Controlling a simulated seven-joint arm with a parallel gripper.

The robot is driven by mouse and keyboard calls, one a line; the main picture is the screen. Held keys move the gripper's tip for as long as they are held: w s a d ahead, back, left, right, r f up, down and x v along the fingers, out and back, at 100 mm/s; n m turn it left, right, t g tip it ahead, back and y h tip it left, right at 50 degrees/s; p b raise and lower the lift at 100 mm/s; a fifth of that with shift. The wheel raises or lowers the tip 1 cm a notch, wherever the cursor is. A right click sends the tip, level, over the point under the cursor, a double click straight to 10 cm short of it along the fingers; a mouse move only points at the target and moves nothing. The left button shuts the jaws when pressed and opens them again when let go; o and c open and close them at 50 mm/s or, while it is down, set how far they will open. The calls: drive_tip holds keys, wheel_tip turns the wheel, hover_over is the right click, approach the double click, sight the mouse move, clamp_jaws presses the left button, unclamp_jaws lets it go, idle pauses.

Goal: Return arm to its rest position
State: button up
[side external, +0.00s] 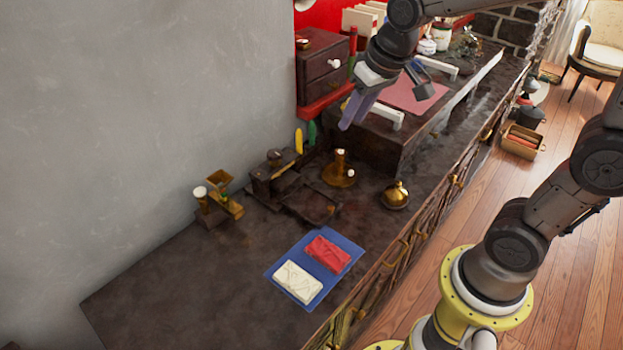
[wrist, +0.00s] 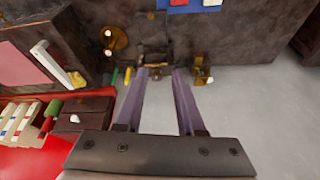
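My gripper (side external: 352,112) hangs in the air at the upper middle of the side external view, in front of the raised dark block and near a dark drawer box (side external: 324,66). Its purple-grey fingers point down. In the wrist view my gripper (wrist: 161,73) has its two fingers apart. Only the floor of the view and distant items show between them, so it holds nothing. My arm reaches in from the right, above the counter.
A blue mat (side external: 318,290) bears a white block (side external: 298,282) and a red block (side external: 328,254). A brass bell-like piece (side external: 396,194), a brass stand (side external: 340,172) and dark wooden pieces (side external: 275,180) stand behind. The counter's left part is clear. A grey wall (side external: 140,120) bounds it.

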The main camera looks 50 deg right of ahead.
drive_tip(key=s+a+n+t, duration=0.1)
drive_tip(key=s+n, duration=0.1)
drive_tip(key=s, duration=1.5)
drive_tip(key=shift+a+r, duration=0.25)
drive_tip(key=shift+a, duration=0.15)
